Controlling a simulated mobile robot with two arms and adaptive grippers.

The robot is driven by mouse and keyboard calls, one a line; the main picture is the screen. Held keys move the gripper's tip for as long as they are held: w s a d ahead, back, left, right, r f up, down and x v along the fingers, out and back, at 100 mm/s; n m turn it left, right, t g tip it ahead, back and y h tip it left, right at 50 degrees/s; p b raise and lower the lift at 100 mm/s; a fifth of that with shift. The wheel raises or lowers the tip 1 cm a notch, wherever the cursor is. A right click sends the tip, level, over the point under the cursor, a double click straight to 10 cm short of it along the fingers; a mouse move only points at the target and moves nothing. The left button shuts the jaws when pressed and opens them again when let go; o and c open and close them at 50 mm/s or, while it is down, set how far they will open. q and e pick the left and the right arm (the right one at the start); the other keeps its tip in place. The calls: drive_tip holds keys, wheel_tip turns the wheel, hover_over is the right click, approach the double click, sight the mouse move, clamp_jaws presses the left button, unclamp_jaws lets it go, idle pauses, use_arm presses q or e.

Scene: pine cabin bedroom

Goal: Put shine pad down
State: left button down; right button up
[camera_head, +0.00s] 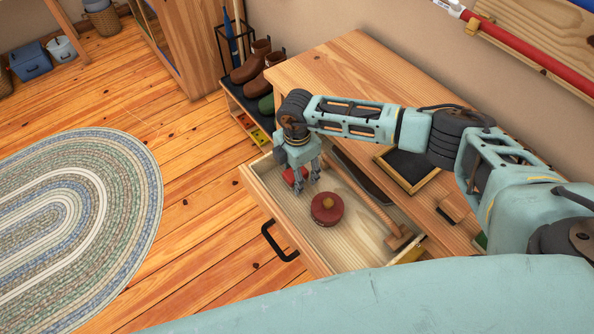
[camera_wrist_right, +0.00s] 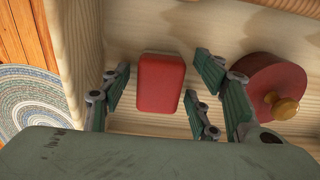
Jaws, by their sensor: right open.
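A red rounded rectangular pad, which I take to be the shine pad (camera_wrist_right: 160,84), lies in the open wooden drawer (camera_head: 350,248). In the head view the pad (camera_head: 290,176) is partly hidden by my right gripper. My right gripper (camera_head: 304,176) is open above the pad, inside the drawer's outline. In the wrist view its fingers stand apart on either side of the pad, with visible gaps and no grip on it. My left gripper is not in view.
A round red container with a knob (camera_head: 327,209) sits beside the pad in the drawer. A long wooden-handled tool (camera_head: 365,200) lies along the drawer. A black-bottomed tray (camera_head: 408,168) rests on the cabinet top. Boots (camera_head: 252,62) stand on a rack behind.

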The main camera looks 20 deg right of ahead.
wheel_tip(320, 180, up, 12)
drive_tip(key=shift+r+b, duration=0.15)
drive_tip(key=shift+b, duration=0.3)
